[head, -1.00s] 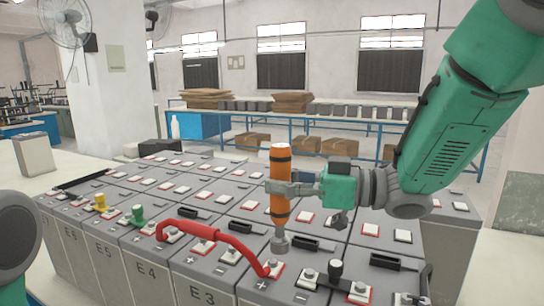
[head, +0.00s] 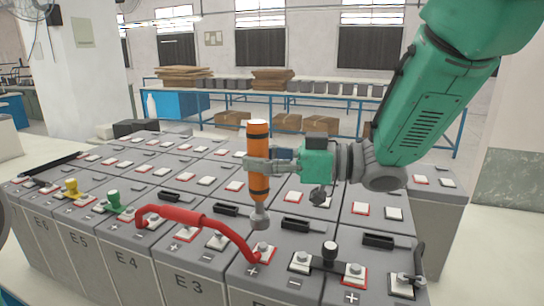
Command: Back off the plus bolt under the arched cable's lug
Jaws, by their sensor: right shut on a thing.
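The red arched cable (head: 195,219) spans the front row of batteries. Its right lug end (head: 257,257) is at a red-edged terminal, where a grey bolt (head: 265,247) shows. Its left end (head: 140,221) comes down near the E4 battery's terminals. My right gripper (head: 258,165) is shut around an orange and black driver tool (head: 258,143), held upright. The tool's grey socket (head: 260,219) hangs above the right lug's bolt, apart from it in the picture.
Grey batteries (head: 128,262) stand in close rows with terminals on top. A black bar link with a knob (head: 330,253) stands right of the bolt. A black cable (head: 419,262) is at the far right. Yellow (head: 71,188) and green (head: 114,200) caps stand left.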

